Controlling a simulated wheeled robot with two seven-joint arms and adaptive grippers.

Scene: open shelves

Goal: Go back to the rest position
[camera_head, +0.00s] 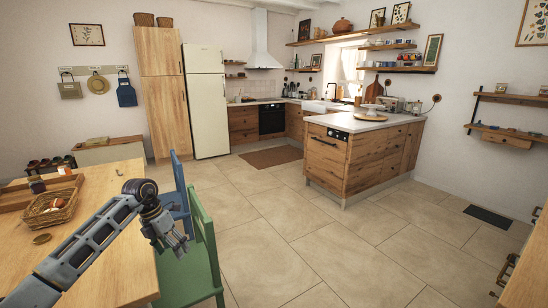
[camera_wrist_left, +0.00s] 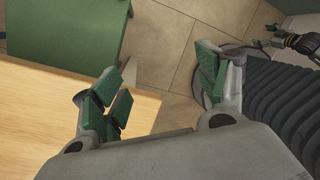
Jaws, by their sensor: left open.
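My left gripper (camera_head: 178,243) is at the end of the arm that comes in from the lower left, above the floor side of the wooden table and close to the green chair (camera_head: 197,262). In the left wrist view the left gripper (camera_wrist_left: 162,88) has its green-padded fingers spread wide, with nothing between them. The table edge and the green chair show beyond them. A dark jointed part at the upper right of the wrist view appears to be my right gripper (camera_wrist_left: 300,42); its fingers are too small to read.
The wooden table (camera_head: 110,255) carries a wicker basket (camera_head: 50,208) and a wooden tray (camera_head: 15,198). A blue chair (camera_head: 180,195) stands behind the green one. A wooden kitchen counter (camera_head: 350,160) is further back. The tiled floor (camera_head: 290,240) in the middle is open.

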